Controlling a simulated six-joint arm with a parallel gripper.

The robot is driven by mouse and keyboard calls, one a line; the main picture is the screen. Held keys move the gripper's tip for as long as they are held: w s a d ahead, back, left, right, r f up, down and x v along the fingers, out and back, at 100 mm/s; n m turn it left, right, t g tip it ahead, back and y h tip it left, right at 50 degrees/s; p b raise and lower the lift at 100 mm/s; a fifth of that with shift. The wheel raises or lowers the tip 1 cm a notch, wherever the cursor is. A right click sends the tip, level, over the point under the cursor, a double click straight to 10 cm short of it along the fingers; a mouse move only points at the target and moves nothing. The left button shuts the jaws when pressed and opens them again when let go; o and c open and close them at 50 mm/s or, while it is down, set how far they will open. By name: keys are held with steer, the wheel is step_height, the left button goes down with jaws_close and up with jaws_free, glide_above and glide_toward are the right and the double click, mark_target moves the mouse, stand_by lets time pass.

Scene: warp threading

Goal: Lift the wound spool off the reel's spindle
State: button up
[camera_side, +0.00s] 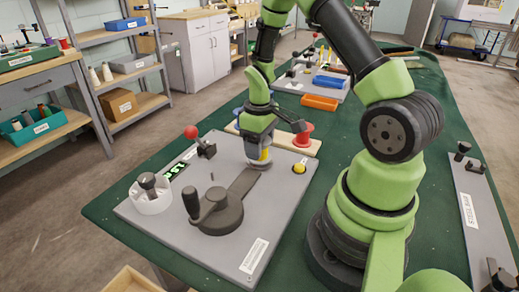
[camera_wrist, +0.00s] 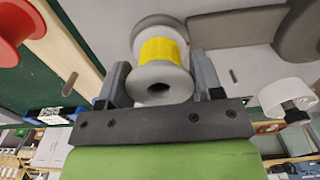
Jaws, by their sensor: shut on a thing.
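The wound spool (camera_wrist: 160,50), grey with yellow thread, is between the two fingers of my gripper (camera_wrist: 161,75) in the wrist view. The fingers are shut on it, one on each side. In the side view my gripper (camera_side: 260,151) points down over the reel, and the spool (camera_side: 261,157) shows just below it. The reel (camera_side: 217,212) has a dark round housing with a crank handle and a flat dark arm reaching to the spool. The spindle is hidden, so I cannot tell whether the spool is still seated on it.
A red spool (camera_side: 304,132) stands on a wooden strip behind the grey plate (camera_side: 250,230). A yellow button (camera_side: 299,168), a red-knobbed lever (camera_side: 191,132) and a white cup with a dark knob (camera_side: 152,195) are on the plate. An orange block (camera_side: 319,103) lies farther back.

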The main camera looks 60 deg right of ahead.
steer(key=shift+r, duration=3.55)
steer(key=shift+a, duration=0.1)
